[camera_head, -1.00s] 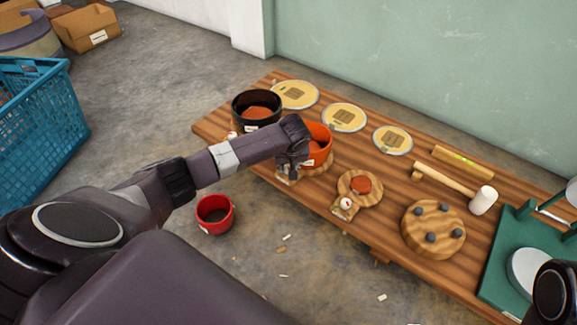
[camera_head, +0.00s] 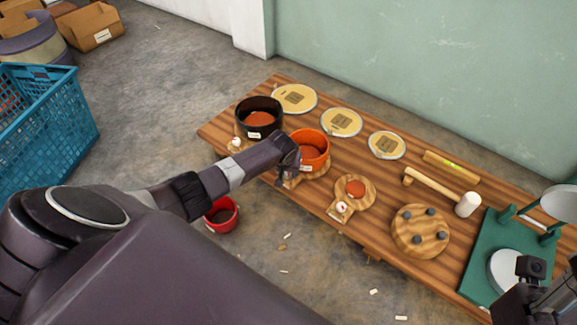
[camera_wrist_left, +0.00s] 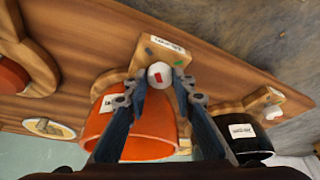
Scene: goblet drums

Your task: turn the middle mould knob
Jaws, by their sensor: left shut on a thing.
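The middle mould is an orange pot (camera_head: 314,143) on a wooden board. Its knob is hidden behind my gripper in the head view. In the left wrist view the knob (camera_wrist_left: 159,75) is round and white with a red mark. It sits on the board's narrow end (camera_wrist_left: 158,50), beside the orange pot (camera_wrist_left: 140,130). My left gripper (camera_head: 288,174) is at that end, with one finger on each side of the knob, shut on it. My right gripper (camera_head: 530,285) is at the lower right corner, partly cut off; its jaws are unclear.
A black pot (camera_head: 259,118) and a small round mould (camera_head: 355,188) with their own white knobs stand either side on the wooden table (camera_head: 345,215). A mallet (camera_head: 440,188), a round board with pegs (camera_head: 420,230) and a green stand (camera_head: 485,255) lie right. A red bucket (camera_head: 221,215) is on the floor.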

